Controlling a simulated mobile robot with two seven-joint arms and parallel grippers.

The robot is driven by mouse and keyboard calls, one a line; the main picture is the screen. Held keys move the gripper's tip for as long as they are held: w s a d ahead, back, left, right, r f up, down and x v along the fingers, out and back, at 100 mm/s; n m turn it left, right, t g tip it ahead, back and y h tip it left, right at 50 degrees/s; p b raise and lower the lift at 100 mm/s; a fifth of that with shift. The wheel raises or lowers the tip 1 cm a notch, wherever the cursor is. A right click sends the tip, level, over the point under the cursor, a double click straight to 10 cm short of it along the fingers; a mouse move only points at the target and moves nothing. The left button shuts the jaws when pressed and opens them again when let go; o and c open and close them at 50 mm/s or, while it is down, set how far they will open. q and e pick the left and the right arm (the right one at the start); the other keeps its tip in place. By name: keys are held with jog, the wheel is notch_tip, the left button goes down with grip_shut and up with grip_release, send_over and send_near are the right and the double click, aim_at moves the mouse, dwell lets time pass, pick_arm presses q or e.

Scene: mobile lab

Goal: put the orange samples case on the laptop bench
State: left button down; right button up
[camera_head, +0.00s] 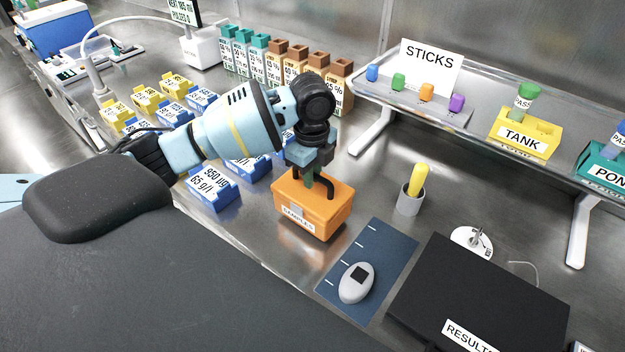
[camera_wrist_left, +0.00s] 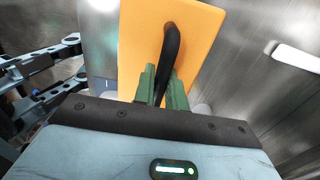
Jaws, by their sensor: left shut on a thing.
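The orange samples case (camera_head: 312,212) is a small box with a "SAMPLES" label and a black handle, at the middle of the steel bench in the head view. My left gripper (camera_head: 316,182) is above it, shut on the handle. In the left wrist view the green fingers (camera_wrist_left: 163,88) close around the black handle (camera_wrist_left: 172,45), with the orange case (camera_wrist_left: 140,35) beyond. I cannot tell whether the case touches the bench. The black laptop (camera_head: 480,300), with a "RESULTS" label, lies at the lower right. My right gripper is not in view.
A blue mat (camera_head: 385,250) with a grey device (camera_head: 357,283) lies right of the case. A grey cup (camera_head: 409,203) with a yellow item stands behind. Blue boxes (camera_head: 212,192) and yellow boxes fill the left. A shelf (camera_head: 465,125) holds a yellow tank rack (camera_head: 521,137).

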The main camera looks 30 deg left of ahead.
pick_arm(q)
jog(key=shift+f, duration=1.05)
jog(key=c, duration=1.4)
grip_release()
jog(key=shift+c, duration=0.2)
notch_tip(320, 180, up, 12)
jog(key=shift+r+p, duration=0.1)
jog(key=shift+p, duration=0.3)
